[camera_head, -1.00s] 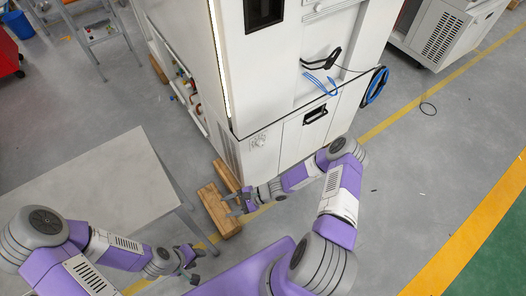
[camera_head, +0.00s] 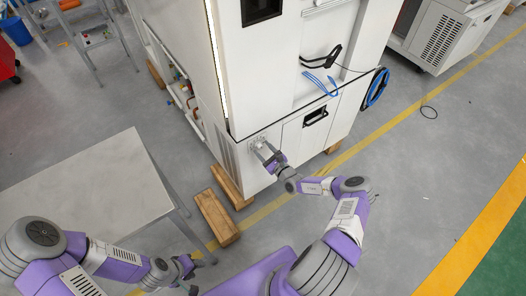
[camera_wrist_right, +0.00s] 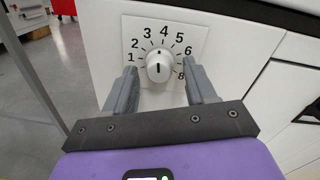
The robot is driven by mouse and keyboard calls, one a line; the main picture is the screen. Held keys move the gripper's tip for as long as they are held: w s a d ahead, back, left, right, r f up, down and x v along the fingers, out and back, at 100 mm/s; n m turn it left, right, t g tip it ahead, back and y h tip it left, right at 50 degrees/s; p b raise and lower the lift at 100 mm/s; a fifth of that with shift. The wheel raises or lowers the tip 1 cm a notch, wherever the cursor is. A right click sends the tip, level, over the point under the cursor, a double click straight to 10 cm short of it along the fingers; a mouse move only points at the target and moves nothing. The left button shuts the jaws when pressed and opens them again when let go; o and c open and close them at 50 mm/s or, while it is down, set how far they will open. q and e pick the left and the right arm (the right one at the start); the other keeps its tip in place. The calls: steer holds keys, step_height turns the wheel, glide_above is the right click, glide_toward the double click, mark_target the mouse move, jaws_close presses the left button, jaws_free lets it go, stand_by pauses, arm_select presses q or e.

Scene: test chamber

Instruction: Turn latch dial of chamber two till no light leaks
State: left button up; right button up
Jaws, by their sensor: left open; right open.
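The latch dial (camera_wrist_right: 159,66) is a round white knob with a dark line on a white plate numbered 1 to 8. Its line stands about upright, toward 3 and 4. The chamber (camera_head: 285,80) shows a bright strip of light (camera_head: 217,70) along its front left edge. My right gripper (camera_wrist_right: 164,72) is open, its fingers on either side of the dial; I cannot tell whether they touch it. In the head view my right gripper (camera_head: 265,151) is at the lower front panel and partly hides the dial. My left gripper (camera_head: 189,270) is open and empty, away from the chamber.
A grey table (camera_head: 90,190) stands at the left. Wooden blocks (camera_head: 215,217) lie on the floor by the chamber's base. Black and blue cables (camera_head: 322,82) hang on the front. Another white cabinet (camera_head: 440,38) stands at the back right.

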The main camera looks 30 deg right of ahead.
steer(key=shift+w, duration=0.3)
jaws_close()
steer(key=shift+m, duration=0.8)
steer(key=shift+m+p, duration=0.3)
steer(key=shift+m, duration=1)
jaws_free()
